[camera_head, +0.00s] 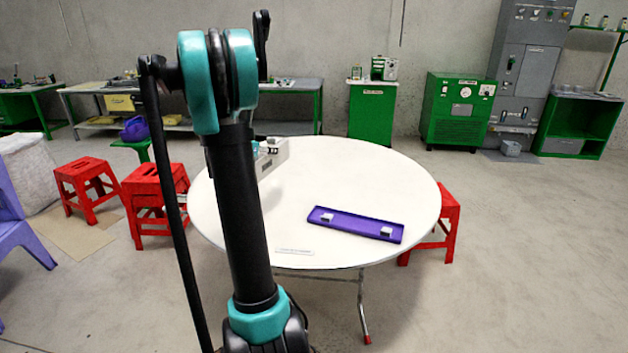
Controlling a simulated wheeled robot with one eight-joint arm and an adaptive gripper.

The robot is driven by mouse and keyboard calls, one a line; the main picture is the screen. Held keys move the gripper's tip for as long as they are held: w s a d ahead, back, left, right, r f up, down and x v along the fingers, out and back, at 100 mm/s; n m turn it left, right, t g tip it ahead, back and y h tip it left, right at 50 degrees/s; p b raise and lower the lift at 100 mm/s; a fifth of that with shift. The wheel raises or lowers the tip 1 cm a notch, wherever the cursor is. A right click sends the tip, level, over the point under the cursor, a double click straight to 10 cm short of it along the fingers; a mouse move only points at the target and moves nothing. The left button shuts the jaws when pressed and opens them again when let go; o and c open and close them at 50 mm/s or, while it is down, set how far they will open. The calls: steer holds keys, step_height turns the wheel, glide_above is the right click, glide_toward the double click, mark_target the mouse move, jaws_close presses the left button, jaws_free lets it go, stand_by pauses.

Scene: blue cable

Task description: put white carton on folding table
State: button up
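The folding table (340,178) is round and white with thin metal legs. A white box-like thing (274,161), which looks like the white carton, shows at the table's far left part. My arm's dark upright link covers its left side. Small teal and dark pieces (262,149) show at its top beside the link. They may be part of my gripper, but too little shows to tell whether it is open or holding the box. I cannot tell whether the box rests on the table or is just above it.
A purple tray (355,225) with two small pale blocks lies at the table's front right. Red stools (155,200) stand left and right of the table. A purple chair (20,230) is at the left edge. The table's middle is clear.

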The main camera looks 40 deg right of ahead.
steer(key=s+d+r+m+g, duration=0.1)
steer(key=s+d, duration=0.1)
steer(key=d, duration=0.3)
steer(key=shift+h, duration=0.4)
steer(key=f, duration=1.9)
steer(key=shift+s+a+f, duration=0.15)
steer(key=shift+s, duration=0.05)
steer(key=o, duration=1.9)
